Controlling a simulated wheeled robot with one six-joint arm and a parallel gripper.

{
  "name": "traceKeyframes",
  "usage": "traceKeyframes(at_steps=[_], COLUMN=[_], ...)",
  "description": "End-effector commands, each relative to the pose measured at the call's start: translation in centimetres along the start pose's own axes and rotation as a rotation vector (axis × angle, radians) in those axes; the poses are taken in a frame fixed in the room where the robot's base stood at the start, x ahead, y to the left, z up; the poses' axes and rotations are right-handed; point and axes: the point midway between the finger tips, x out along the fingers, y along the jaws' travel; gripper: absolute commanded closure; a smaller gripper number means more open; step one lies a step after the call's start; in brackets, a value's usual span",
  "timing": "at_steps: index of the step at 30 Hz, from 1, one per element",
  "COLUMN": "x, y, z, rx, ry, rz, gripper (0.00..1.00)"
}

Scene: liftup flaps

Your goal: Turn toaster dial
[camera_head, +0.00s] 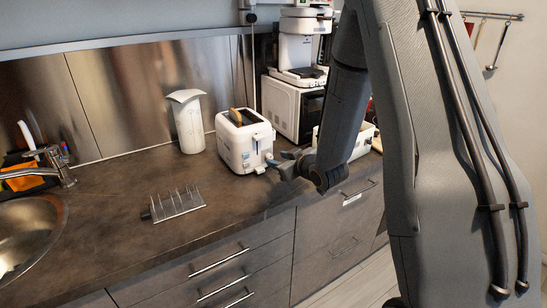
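The white toaster (240,148) stands upright on the dark countertop, with what looks like a slice of bread (235,116) in its top slot. Its front right side has a dark lever slot and small controls, too small to make out clearly. My gripper (273,163) is at the lower right of the toaster's control side, very close to it. I cannot tell whether it touches the toaster or a dial. The dial is not clearly visible and may be behind the gripper. The fingers are too small to show whether they are open or shut.
A metal toast rack (178,207) lies in front on the countertop (120,240). A white oven (282,104) with a coffee machine (297,48) on top is behind right. The sink (25,235) is at far left.

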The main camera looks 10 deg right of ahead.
Motion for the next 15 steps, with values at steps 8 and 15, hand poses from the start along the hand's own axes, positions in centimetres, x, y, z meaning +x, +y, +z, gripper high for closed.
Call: traceKeyframes(at_steps=[8,15], x=[3.5,4.4], y=[0.0,0.0], z=[0.0,0.1], rx=[0.000,0.000], ry=[-0.002,-0.002], rz=[0.000,0.001], gripper=[0.63,0.63])
